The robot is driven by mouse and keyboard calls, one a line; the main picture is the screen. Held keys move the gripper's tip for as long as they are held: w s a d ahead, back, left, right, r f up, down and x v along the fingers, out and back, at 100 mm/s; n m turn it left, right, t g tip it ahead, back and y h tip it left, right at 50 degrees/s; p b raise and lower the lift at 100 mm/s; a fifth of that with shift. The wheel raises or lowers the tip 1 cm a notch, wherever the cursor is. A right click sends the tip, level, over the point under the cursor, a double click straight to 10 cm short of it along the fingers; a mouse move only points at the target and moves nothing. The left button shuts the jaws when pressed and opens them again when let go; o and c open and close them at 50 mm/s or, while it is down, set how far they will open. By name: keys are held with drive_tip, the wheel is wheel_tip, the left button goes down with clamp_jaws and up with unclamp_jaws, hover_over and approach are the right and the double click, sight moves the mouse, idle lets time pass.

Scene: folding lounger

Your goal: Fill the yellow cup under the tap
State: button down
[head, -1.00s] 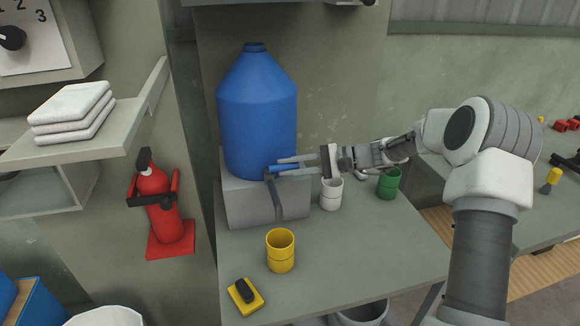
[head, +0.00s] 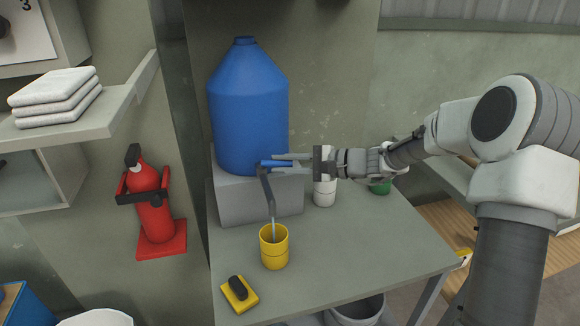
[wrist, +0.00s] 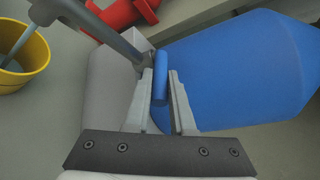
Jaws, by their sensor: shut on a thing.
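The yellow cup (head: 274,250) stands upright on the table in the head view, and its rim shows at the left of the wrist view (wrist: 22,80). The grey spout (head: 268,190) of the blue water jug (head: 248,110) ends above the cup. A thin pale-blue stream (head: 274,228) runs from the spout into the cup. The water level inside is not clear. My gripper (head: 279,163) is shut on the blue tap handle (wrist: 160,88), which lies between its two fingers in the wrist view.
The jug rests on a grey block (head: 240,200). A white cup (head: 324,193) and a partly hidden green cup (head: 380,186) stand behind and below my arm. The table's front right is clear.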

drive_tip(key=c, duration=0.8)
unclamp_jaws()
drive_tip(key=shift+o, duration=0.2)
drive_tip(key=p+v, duration=0.1)
drive_tip(key=v, duration=1.6)
drive_tip(key=shift+d+p, duration=0.25)
drive_tip(key=shift+p, duration=0.1)
drive_tip(key=shift+a+r, duration=0.1)
drive_tip(key=shift+r, duration=0.05)
